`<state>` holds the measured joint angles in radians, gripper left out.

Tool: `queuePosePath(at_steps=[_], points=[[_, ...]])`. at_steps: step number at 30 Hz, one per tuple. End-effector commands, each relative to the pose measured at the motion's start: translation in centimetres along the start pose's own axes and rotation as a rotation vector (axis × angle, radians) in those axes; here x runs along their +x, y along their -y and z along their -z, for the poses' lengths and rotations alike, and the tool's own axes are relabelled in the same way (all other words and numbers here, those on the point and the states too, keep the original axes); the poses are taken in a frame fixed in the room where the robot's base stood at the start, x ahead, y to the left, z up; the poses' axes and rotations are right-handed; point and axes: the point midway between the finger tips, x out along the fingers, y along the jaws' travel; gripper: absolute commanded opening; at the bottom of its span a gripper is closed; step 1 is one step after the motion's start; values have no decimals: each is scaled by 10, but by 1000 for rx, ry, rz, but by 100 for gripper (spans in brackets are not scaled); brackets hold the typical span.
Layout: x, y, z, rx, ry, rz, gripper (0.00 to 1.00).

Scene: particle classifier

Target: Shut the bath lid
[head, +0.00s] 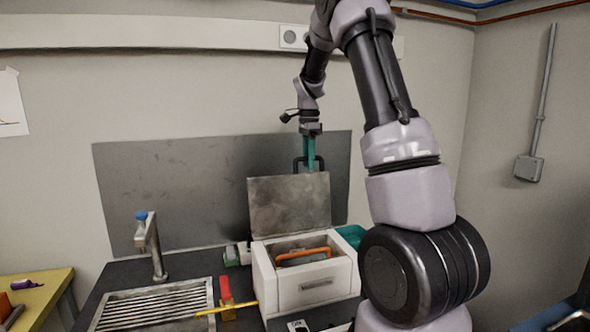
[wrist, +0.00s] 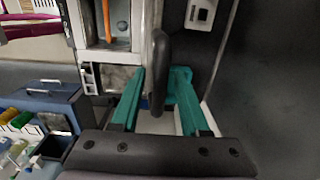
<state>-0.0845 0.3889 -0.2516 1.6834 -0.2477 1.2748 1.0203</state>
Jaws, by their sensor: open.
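The bath (head: 310,290) is a white box on the dark counter. Its grey metal lid (head: 289,205) stands open, nearly upright, at the back of the box. A black handle (head: 297,163) is at the lid's top edge. My gripper (head: 309,168) points down at this handle from above. In the wrist view, my gripper's teal fingers (wrist: 158,78) are apart, with the black handle (wrist: 159,60) between them. I cannot tell whether either finger touches it. An orange-handled item (head: 303,256) lies inside the open bath; its orange part also shows in the wrist view (wrist: 107,20).
A sink with a drain rack (head: 150,308) and a tap (head: 151,245) is left of the bath. A red and yellow item (head: 226,298) lies between them. A teal container (head: 352,236) is behind the bath's right side. A metal panel (head: 180,190) covers the wall behind.

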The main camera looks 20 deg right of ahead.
Motion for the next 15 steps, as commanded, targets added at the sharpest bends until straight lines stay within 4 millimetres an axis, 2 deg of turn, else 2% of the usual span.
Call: queuePosePath(at_steps=[4,5,6,8,15], points=[[0,0,0,0,0,0,45],[0,0,0,0,0,0,37],[0,0,0,0,0,0,22],[0,0,0,0,0,0,0],[-1,-2,0,0,0,0,0]])
